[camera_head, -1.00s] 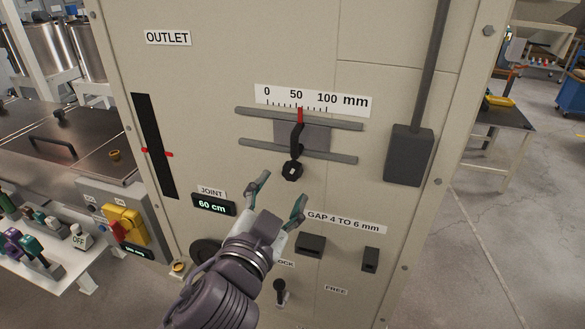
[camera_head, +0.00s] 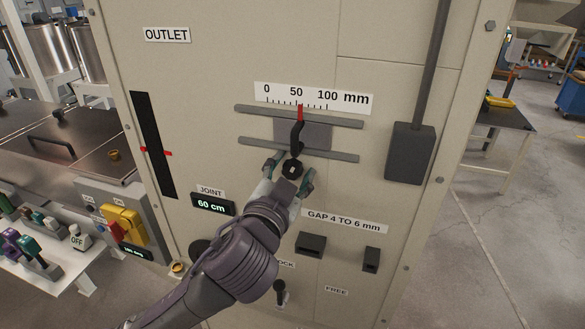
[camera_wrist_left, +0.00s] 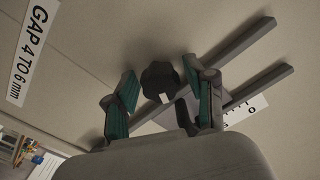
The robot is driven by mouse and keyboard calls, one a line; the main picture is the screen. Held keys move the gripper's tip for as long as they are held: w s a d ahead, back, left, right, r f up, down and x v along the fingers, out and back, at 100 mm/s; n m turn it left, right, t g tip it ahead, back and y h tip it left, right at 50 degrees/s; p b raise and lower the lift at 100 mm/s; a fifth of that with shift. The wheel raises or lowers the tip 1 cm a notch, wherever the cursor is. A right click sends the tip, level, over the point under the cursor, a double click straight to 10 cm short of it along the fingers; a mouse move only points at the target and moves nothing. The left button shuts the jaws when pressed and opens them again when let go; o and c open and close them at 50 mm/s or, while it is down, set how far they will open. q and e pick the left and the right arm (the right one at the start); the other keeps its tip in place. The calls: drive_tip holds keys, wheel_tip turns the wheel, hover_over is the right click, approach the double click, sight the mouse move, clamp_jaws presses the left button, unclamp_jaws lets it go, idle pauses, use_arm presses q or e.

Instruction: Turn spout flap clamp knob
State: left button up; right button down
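The black lobed clamp knob (camera_head: 293,169) sits on the beige panel below the sliding plate (camera_head: 318,135). It also shows in the left wrist view (camera_wrist_left: 158,77). A black curved handle (camera_head: 297,137) and a red pointer (camera_head: 300,112) stand above it, the pointer near 50 on the mm scale (camera_head: 314,98). My left gripper (camera_head: 291,166) is open, with one finger on each side of the knob. In the left wrist view the gripper (camera_wrist_left: 159,72) shows gaps between the knob and both fingers. My right gripper is not in view.
Two grey rails (camera_head: 342,156) run across the panel around the plate. A grey box (camera_head: 409,154) with a conduit is at the right. A display (camera_head: 213,205) reads 60 cm at the left. A black lever (camera_head: 279,291) and two dark fittings (camera_head: 311,244) are lower down.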

use_arm(q)
clamp_jaws()
drive_tip(key=n, duration=0.1)
drive_tip(key=n+b, duration=0.1)
drive_tip(key=n, duration=0.1)
drive_tip(key=shift+f, duration=0.3)
drive_tip(key=n, duration=0.5)
drive_tip(key=shift+r, duration=0.25)
